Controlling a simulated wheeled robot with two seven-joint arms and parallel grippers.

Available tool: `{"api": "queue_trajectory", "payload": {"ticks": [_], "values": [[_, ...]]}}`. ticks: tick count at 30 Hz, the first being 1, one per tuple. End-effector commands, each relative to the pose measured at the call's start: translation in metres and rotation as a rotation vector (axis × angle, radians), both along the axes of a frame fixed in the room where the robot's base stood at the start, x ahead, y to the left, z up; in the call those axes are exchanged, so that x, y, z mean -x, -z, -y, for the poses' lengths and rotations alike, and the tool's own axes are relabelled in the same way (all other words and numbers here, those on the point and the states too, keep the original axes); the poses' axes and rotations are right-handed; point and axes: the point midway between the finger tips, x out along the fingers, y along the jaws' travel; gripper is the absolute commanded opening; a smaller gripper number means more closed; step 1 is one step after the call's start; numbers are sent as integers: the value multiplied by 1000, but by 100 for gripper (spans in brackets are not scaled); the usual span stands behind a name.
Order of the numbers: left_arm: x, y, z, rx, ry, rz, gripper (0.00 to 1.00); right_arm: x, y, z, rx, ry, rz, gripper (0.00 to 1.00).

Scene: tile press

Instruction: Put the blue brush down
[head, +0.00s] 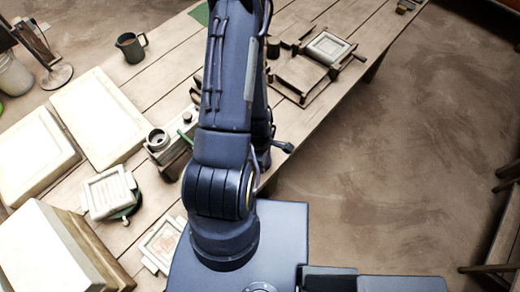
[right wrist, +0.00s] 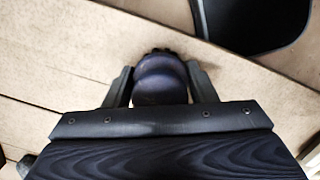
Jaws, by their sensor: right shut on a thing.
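My right gripper (right wrist: 160,70) shows in the right wrist view, its two dark fingers on either side of a rounded dark blue thing, which looks like the blue brush (right wrist: 160,88). The gripper is shut on it. Pale wooden planks show around and beyond it; I cannot tell whether the brush touches them. The brush's far end is hidden. In the head view one of my arms crosses the middle and hides part of the table, and no gripper can be made out there. My left gripper is not in view.
The plank table (head: 165,75) holds large pale slabs (head: 98,118), a framed tile (head: 108,193), a dark mug (head: 131,46) and a wooden press (head: 302,75) with a pale tile (head: 327,48). Bare planks show around the mug. Open floor (head: 400,150) lies to the right.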

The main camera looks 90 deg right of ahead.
Motion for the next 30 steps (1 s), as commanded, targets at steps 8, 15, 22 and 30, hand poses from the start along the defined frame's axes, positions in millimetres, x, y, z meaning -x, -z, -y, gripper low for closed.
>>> {"api": "queue_trajectory", "payload": {"ticks": [8,15,22,30], "values": [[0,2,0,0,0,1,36,0,2,0,0,0,-1,54],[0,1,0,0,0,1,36,0,2,0,0,0,0,73],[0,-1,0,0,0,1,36,0,-1,0,0,0,0,73],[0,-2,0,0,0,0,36,-4,-34,3,8,-2,0,73]]}}
